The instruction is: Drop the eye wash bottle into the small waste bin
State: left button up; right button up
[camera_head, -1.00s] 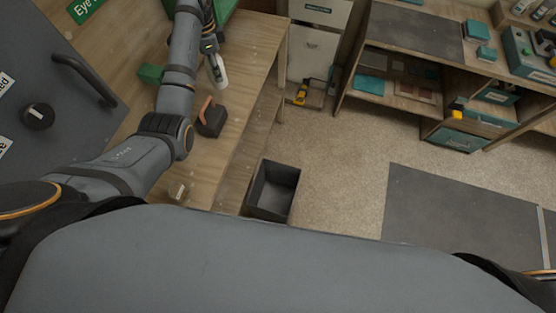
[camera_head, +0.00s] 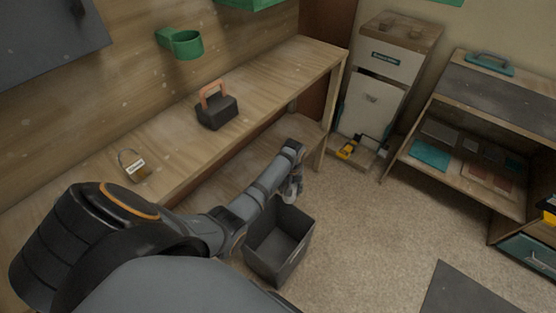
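The small waste bin (camera_head: 262,262) is a dark grey, open-topped box standing upright on the floor beside the workbench. No bottle shows in the part of its inside that I can see. My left arm reaches down past the bench front, and my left gripper (camera_head: 292,188) is above the bin's far rim. A pale piece of the eye wash bottle (camera_head: 290,194) shows at the fingers, which appear shut on it; most of it is hidden by the gripper. My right gripper is not in view.
The wooden workbench (camera_head: 285,75) carries a black block with an orange handle (camera_head: 216,106) and a tagged padlock (camera_head: 133,166). A green ring holder (camera_head: 183,43) on the wall is empty. A white cabinet (camera_head: 372,100) and shelves (camera_head: 470,185) stand beyond.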

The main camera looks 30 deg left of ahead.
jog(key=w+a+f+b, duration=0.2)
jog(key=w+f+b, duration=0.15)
jog(key=b, duration=0.75)
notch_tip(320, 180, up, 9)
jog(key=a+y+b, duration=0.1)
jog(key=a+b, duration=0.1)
jog(key=b, duration=0.2)
pick_arm(q)
jog(key=s+f+n+b, duration=0.2)
jog(key=s+f+n, duration=0.2)
jog(key=f, duration=1.4)
jog(key=s+d+f+n+b, duration=0.1)
jog(key=s+f+n, duration=0.3)
jog(key=f, duration=1.4)
jog(key=shift+d+f+n+b, duration=0.25)
jog(key=shift+f+n+b, duration=0.15)
jog(key=shift+n+b, duration=0.45)
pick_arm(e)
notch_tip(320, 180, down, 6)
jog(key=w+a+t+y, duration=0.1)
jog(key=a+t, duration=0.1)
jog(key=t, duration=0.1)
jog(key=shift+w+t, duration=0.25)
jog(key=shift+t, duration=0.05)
